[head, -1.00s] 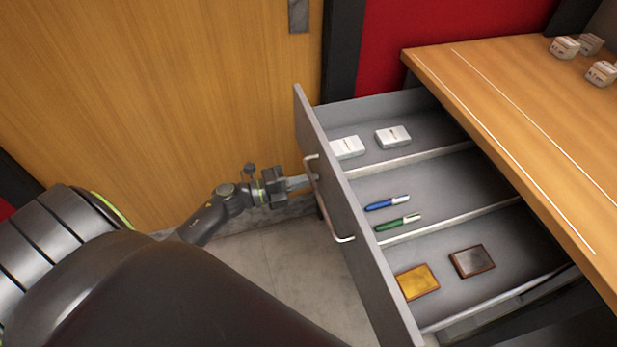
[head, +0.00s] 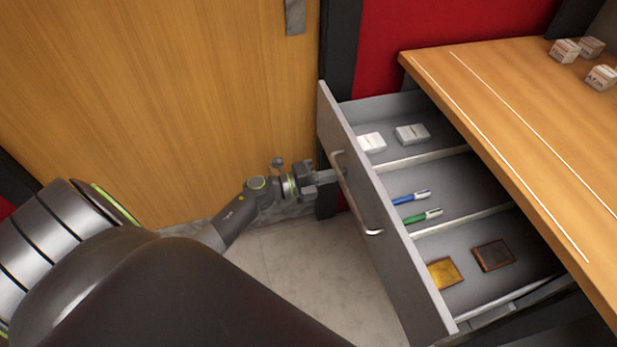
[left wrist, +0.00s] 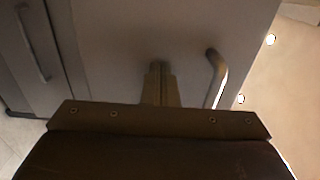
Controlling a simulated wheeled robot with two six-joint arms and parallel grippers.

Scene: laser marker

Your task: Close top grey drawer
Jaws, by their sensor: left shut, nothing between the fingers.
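The top grey drawer (head: 385,235) is pulled partly out from under the wooden desk, with its front facing my left arm. Its curved metal handle (head: 372,231) is on the front panel. My left gripper (head: 334,176) is shut with nothing in it, its fingertips at the drawer front near the far end of the handle. In the left wrist view the shut fingers (left wrist: 160,85) point at the pale drawer front, beside the handle (left wrist: 217,78). Whether the tips touch the panel is hard to tell. My right gripper is not in view.
The drawer holds white boxes (head: 411,134), a blue pen (head: 410,198), a green pen (head: 422,216), a yellow card-like item (head: 444,273) and a dark one (head: 493,255). Small boxes (head: 565,51) stand on the desk (head: 520,130). A wooden door (head: 150,100) is behind my left arm.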

